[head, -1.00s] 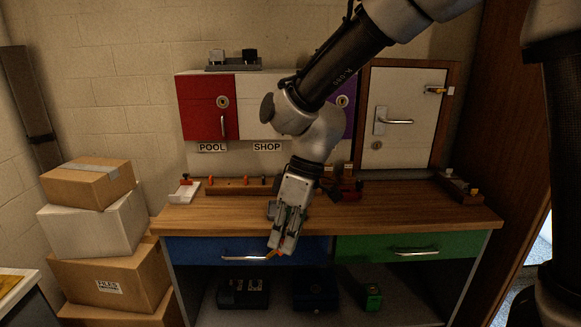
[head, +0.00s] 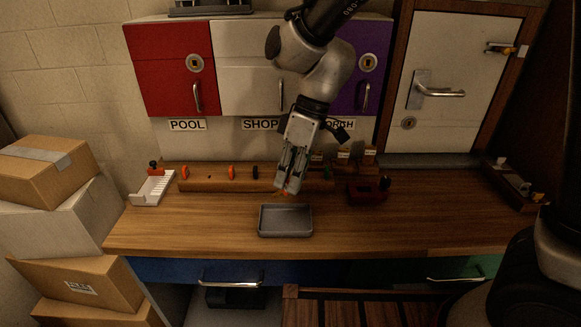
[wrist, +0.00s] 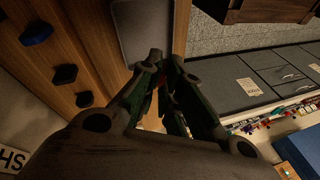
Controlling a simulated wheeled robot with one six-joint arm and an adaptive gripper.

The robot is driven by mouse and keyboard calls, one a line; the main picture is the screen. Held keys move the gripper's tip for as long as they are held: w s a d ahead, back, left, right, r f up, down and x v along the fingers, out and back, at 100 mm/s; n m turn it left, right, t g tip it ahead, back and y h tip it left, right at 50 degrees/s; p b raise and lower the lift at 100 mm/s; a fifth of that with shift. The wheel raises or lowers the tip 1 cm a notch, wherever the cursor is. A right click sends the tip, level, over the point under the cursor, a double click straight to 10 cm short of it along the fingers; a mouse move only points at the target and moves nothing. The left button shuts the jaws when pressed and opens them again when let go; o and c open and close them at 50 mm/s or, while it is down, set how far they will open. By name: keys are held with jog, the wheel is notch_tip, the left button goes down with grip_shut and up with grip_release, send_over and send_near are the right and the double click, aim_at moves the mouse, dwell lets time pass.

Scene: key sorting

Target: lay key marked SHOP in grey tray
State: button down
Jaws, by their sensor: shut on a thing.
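My gripper (head: 287,188) points down over the workbench, behind the grey tray (head: 285,234). It is shut on a small orange key (head: 285,194), of which only a bit shows between the fingertips. Any marking on the key is not readable. In the wrist view the fingertips (wrist: 163,62) are close together with a speck of red-orange between them. The grey tray looks empty in the head view. Part of it also shows beyond the fingertips in the wrist view (wrist: 143,25).
A wooden rack (head: 205,186) with several coloured keys runs behind the tray. A white slotted holder (head: 153,188) stands at left and a dark red holder (head: 367,192) at right. Cabinets labelled POOL (head: 187,125) and SHOP (head: 260,125) hang behind. The bench front is clear.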

jog(key=shift+f, duration=3.4)
jog(key=c, duration=1.5)
grip_release()
jog(key=v, duration=1.2)
jog(key=shift+s, duration=0.1)
